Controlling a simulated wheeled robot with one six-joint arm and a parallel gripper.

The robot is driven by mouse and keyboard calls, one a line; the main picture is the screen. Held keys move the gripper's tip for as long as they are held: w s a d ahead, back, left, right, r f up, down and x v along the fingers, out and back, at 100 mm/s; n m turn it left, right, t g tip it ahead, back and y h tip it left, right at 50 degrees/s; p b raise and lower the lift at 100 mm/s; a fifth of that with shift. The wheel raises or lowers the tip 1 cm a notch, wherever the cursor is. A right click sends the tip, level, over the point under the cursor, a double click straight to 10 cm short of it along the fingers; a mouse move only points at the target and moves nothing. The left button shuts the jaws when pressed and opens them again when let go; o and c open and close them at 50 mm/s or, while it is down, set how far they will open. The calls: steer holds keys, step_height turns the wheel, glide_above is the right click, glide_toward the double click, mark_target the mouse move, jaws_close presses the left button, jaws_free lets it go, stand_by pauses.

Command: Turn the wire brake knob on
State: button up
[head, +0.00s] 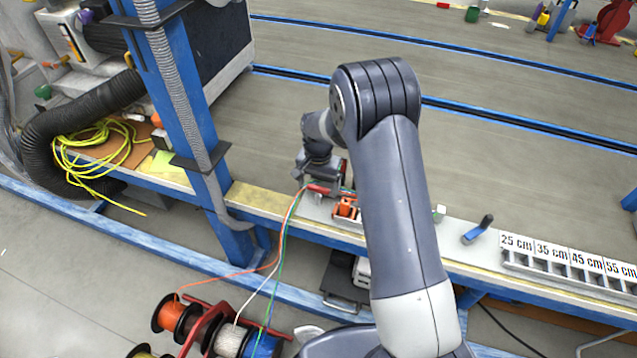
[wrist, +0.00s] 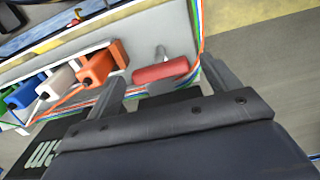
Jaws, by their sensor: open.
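The wire brake knob looks to be the red bar-shaped handle (wrist: 160,72) with a small grey stem, on the light grey panel in the wrist view. My gripper (wrist: 164,80) is open. In that picture its two fingers lie on either side of the red handle, which shows between them near the tips. I cannot tell whether either finger touches it. In the head view my gripper (head: 322,178) is low over the bench, and a bit of red (head: 318,189) shows right by it. The handle is partly hidden there by my gripper.
Orange blocks (wrist: 97,68), with white, blue and green ones, hold wires left of the handle. Coloured wires run past the handle to spools (head: 230,340) on the floor.

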mark_target(318, 187)
step_height(318, 187, up, 11)
steer(key=p, duration=0.1)
stand_by(0.4)
steer(key=shift+f, duration=0.15)
step_height(318, 187, down, 10)
steer(key=shift+f+b, duration=0.25)
steer(key=shift+b, duration=0.25)
steer(key=shift+f, duration=0.2)
